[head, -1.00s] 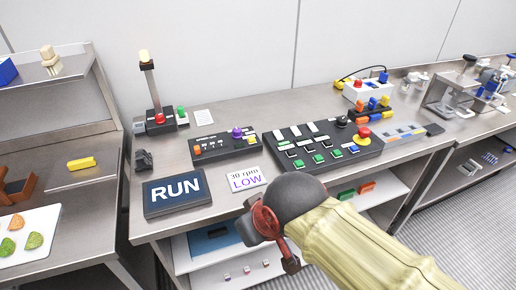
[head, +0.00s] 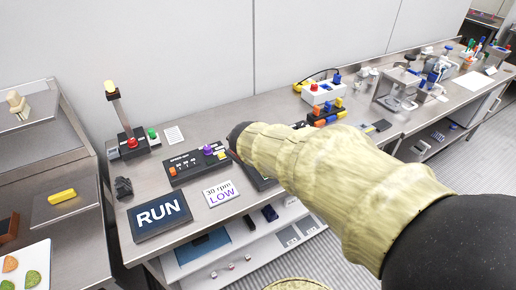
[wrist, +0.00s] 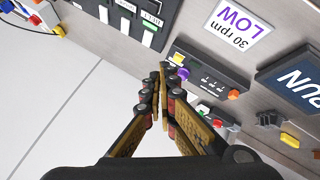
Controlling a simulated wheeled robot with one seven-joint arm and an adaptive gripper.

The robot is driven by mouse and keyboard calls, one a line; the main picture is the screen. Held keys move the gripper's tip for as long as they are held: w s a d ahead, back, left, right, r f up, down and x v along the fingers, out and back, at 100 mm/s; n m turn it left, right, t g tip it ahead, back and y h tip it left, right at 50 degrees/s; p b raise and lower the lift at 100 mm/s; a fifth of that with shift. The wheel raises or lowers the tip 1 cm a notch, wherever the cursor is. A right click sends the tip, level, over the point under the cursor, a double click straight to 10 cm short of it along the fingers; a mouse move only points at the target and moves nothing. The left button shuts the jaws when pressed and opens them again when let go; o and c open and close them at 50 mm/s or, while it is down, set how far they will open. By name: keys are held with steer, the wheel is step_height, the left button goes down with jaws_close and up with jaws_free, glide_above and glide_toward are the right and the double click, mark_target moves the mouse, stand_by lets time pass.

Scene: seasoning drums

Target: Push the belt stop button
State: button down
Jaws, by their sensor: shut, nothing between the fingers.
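No label reading belt stop is legible. A red button (head: 131,142) and a green button (head: 153,135) stand at the foot of a lamp post on a black box at the back left of the bench. The black speed panel (head: 185,174) has an orange button (head: 172,171) and a purple knob (head: 208,150). My gripper (wrist: 167,76) is shut and empty in the wrist view, its fingertips beside the panel's purple knob (wrist: 182,58); contact cannot be told. In the head view my sleeve hides the fingers and most of the larger button panel.
The RUN display (head: 160,215) and the 30 rpm LOW card (head: 221,194) lie at the bench front. A small black block (head: 123,187) sits left. A white box (head: 322,93) and coloured blocks are farther right. The back wall borders the bench.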

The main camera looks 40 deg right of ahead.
steer(key=w+d+n+t+y+p, duration=0.1)
steer(key=w+d+n+p, duration=0.35)
steer(key=d+p, duration=0.5)
steer(key=shift+s+d+f+n+t+y+p, duration=0.15)
steer(key=shift+f+n+y+p, duration=0.15)
steer(key=shift+f+y+p, duration=0.65)
steer(key=shift+s+d+f+n+t+y+p, duration=0.15)
steer(key=shift+f+n+p, duration=0.3)
steer(key=shift+p, duration=1.05)
steer(key=shift+s+f+n+t+y+p, duration=0.15)
steer(key=shift+f+y+p, duration=0.35)
steer(key=shift+f+p, duration=0.5)
steer(key=shift+r, duration=0.15)
step_height(320, 180, down, 7)
steer(key=b, duration=0.7)
steer(key=shift+f+b, duration=0.5)
steer(key=shift+f, duration=0.35)
steer(key=shift+f, duration=0.4)
